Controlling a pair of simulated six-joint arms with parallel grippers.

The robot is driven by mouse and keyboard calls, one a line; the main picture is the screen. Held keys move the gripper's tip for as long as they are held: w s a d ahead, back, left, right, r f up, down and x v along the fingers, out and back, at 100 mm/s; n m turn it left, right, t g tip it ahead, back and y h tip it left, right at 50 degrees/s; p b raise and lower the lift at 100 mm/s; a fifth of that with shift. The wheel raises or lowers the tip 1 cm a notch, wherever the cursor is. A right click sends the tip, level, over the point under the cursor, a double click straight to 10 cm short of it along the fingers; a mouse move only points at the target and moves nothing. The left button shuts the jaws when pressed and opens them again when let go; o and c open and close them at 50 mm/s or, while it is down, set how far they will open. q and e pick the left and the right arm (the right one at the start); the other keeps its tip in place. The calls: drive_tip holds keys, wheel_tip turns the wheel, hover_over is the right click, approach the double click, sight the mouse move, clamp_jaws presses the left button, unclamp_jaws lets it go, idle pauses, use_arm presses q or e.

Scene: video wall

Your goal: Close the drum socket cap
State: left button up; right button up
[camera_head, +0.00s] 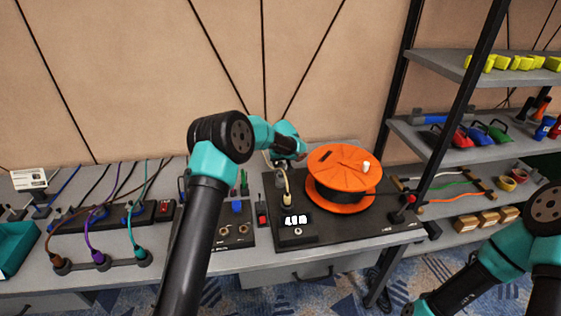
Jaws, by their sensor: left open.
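The orange cable drum (341,168) stands on a black panel (372,231) on the bench, with a white knob on its top. Left of it, a plug with a pale cable (287,196) stands on the panel behind a lit display. I cannot make out the drum socket cap; the area beside the drum is small and partly hidden by my left arm. My left gripper (291,158) is open, just behind and left of the drum, above the pale cable. It is small in view, and I cannot tell whether it touches anything. My right arm shows at the lower right, its gripper out of frame.
A red switch (262,214) and a blue connector (237,206) sit left of the drum panel. Several coloured cables run into a socket strip (100,261) at the left. A metal shelf rack (480,70) with tools stands close at the right.

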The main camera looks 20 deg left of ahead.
use_arm(q)
drive_tip(key=shift+f, duration=0.15)
clamp_jaws()
idle(0.4)
drive_tip(key=shift+s+a+f+t+y, duration=0.1)
drive_tip(key=shift+s+t+y, duration=0.15)
drive_tip(key=shift+t, duration=0.25)
drive_tip(key=shift+s+d+f+t+y, duration=0.35)
drive_tip(key=shift+s+d+t+y, duration=0.15)
drive_tip(key=shift+t, duration=0.3)
unclamp_jaws()
drive_tip(key=shift+a, duration=0.1)
drive_tip(key=shift+r, duration=0.15)
